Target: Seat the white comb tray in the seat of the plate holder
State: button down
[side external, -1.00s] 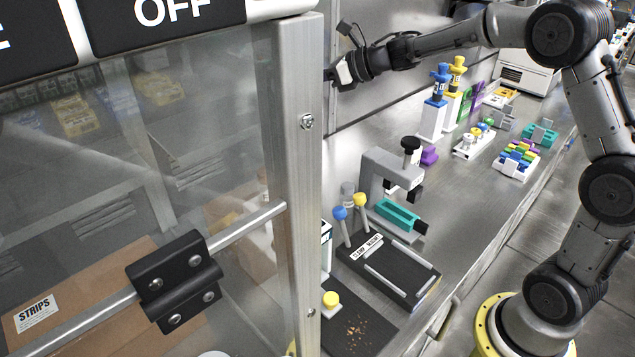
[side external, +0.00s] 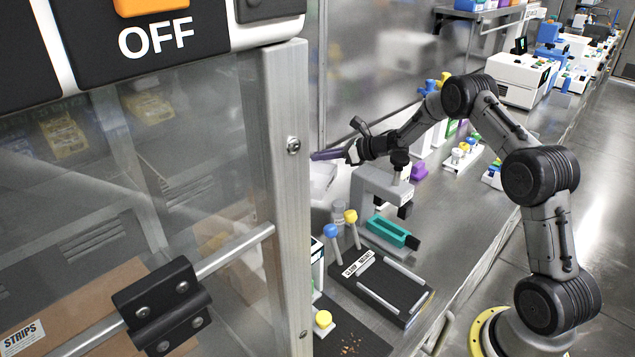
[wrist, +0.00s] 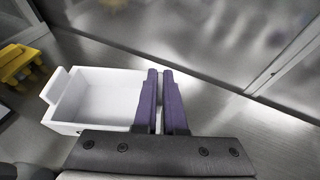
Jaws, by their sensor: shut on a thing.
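The white comb tray (wrist: 92,98) is an open box with a tab on its left wall in the wrist view. In the side external view it shows partly (side external: 322,180), just right of the door post. My gripper (wrist: 160,80) has long purple fingers, close together along the tray's right side. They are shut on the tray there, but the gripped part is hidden. In the side external view my gripper (side external: 322,155) points left above the tray. A black, railed platform (side external: 388,287) with a label and a teal slotted block (side external: 390,233) stand on the bench; I cannot tell which is the plate holder.
A grey stand (side external: 383,190) with a black knob is close below and right of my wrist. Blue and yellow capped sticks (side external: 341,233) stand near the platform. The door post (side external: 290,190) hides the bench's left side. A yellow thing (wrist: 20,62) lies left of the tray.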

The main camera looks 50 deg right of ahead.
aim_at(326, 174)
jog(key=shift+f, duration=3.05)
jog(key=shift+f, duration=0.15)
jog(key=c, duration=1)
grip_release()
